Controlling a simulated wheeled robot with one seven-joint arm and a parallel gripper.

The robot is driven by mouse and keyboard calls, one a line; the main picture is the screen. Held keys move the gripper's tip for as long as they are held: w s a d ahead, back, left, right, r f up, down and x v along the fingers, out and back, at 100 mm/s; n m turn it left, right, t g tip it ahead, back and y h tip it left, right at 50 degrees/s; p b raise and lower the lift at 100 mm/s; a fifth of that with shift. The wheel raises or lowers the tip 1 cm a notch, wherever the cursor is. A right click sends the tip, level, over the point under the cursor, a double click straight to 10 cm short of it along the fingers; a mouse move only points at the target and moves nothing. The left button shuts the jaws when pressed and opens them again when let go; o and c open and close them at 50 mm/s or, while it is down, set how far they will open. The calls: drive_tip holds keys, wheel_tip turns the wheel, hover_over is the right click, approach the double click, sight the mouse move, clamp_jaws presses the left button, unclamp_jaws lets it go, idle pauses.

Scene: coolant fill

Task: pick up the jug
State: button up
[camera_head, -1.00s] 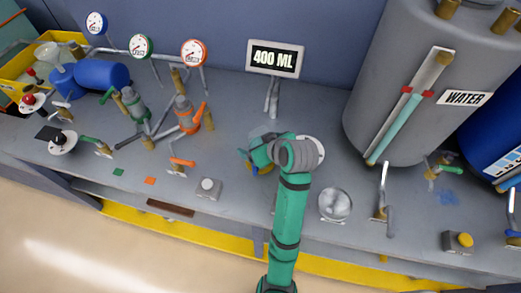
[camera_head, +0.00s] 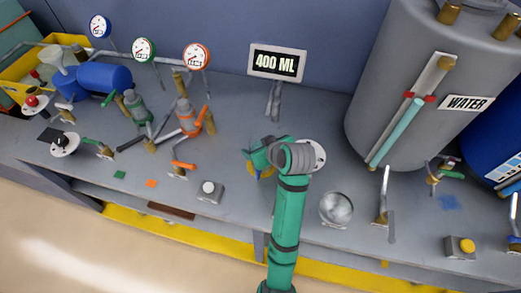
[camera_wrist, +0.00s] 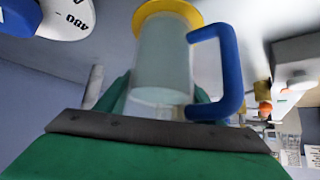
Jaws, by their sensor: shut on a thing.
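The jug (camera_wrist: 163,65) has a pale translucent body, a yellow ring at one end and a blue handle (camera_wrist: 228,70). In the wrist view it fills the upper middle, between the green fingers of my gripper (camera_wrist: 160,105), which is shut on its body. In the head view my gripper (camera_head: 262,155) is over the middle of the bench. Only a little of the jug's yellow and blue (camera_head: 264,174) shows there; my arm hides the rest. I cannot tell whether the jug touches the bench.
A white disc (camera_head: 317,153) lies just right of my gripper. A round clear dish (camera_head: 336,208) is farther right. The "400 ML" sign (camera_head: 277,63) stands behind. The grey WATER tank (camera_head: 400,90) rises at right. Valves and pipes (camera_head: 140,108) crowd the left.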

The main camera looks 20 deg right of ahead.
sight(258, 141)
wheel_tip(258, 141, up, 3)
drive_tip(key=shift+w+r, duration=0.1)
drive_tip(key=v, duration=0.8)
drive_tip(key=shift+w+d+r, duration=0.15)
drive_tip(key=shift+d, duration=0.25)
drive_tip(key=s+d+r, duration=0.2)
drive_tip(key=s+r, duration=0.1)
drive_tip(key=s, duration=0.5)
drive_tip(key=shift+d+r, duration=0.3)
drive_tip(key=shift+r, duration=0.05)
drive_tip(key=shift+s, duration=0.1)
